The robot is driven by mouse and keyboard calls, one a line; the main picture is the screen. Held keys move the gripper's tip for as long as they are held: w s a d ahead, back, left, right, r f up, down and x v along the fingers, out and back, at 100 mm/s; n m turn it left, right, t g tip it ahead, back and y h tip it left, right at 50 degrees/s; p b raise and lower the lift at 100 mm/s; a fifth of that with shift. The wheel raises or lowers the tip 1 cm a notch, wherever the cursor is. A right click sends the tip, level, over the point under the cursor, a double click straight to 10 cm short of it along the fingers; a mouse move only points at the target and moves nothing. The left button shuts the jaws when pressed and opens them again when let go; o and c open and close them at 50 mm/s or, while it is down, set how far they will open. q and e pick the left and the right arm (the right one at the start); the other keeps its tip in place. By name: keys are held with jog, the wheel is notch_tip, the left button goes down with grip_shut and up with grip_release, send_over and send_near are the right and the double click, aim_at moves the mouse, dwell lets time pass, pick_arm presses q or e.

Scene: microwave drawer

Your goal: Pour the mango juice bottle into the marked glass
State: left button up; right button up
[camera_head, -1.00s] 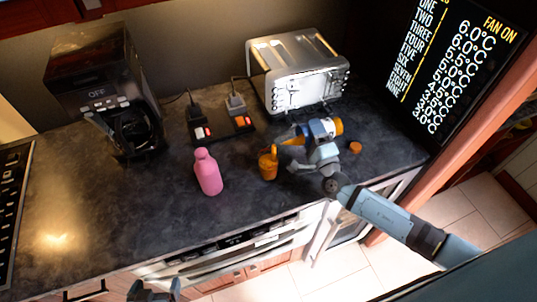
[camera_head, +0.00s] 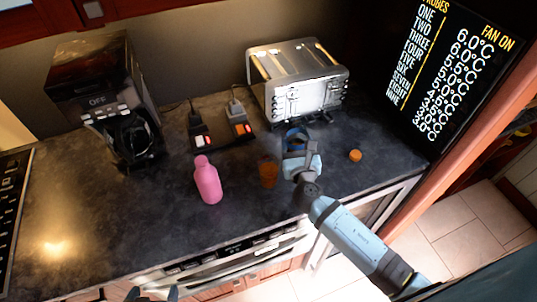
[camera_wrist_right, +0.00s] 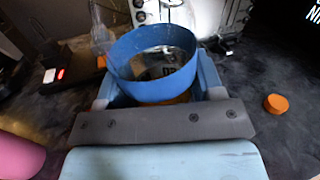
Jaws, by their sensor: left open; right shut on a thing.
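My right gripper (camera_head: 297,150) is shut on the mango juice bottle (camera_head: 296,135), seen mostly as a blue band between the fingers. In the right wrist view, the blue band (camera_wrist_right: 150,88) sits between the fingers of the right gripper (camera_wrist_right: 160,95), with a clear section inside it and a little orange low down. Its exact tilt is hard to tell. The glass (camera_head: 268,171), amber with juice, stands on the counter just left of my right gripper. I see no stream between them. My left gripper (camera_head: 152,293) is open and empty at the bottom edge, partly cut off.
A pink bottle (camera_head: 207,181) stands left of the glass. A loose orange cap (camera_head: 355,156) lies to the right on the dark counter (camera_head: 110,210). A toaster (camera_head: 297,85), a power strip (camera_head: 228,137) and a coffee maker (camera_head: 110,105) stand behind. The left counter is clear.

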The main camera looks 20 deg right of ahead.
jog(key=shift+f, duration=0.1)
jog(key=shift+d, duration=0.1)
jog(key=shift+d+r+p, duration=0.1)
jog(key=shift+r+p, duration=0.3)
jog(key=shift+r, duration=1.45)
pick_arm(q)
jog(key=shift+r, duration=0.2)
jog(key=shift+a+f, duration=0.1)
jog(key=shift+f, duration=0.05)
pick_arm(e)
jog(key=shift+r, duration=0.1)
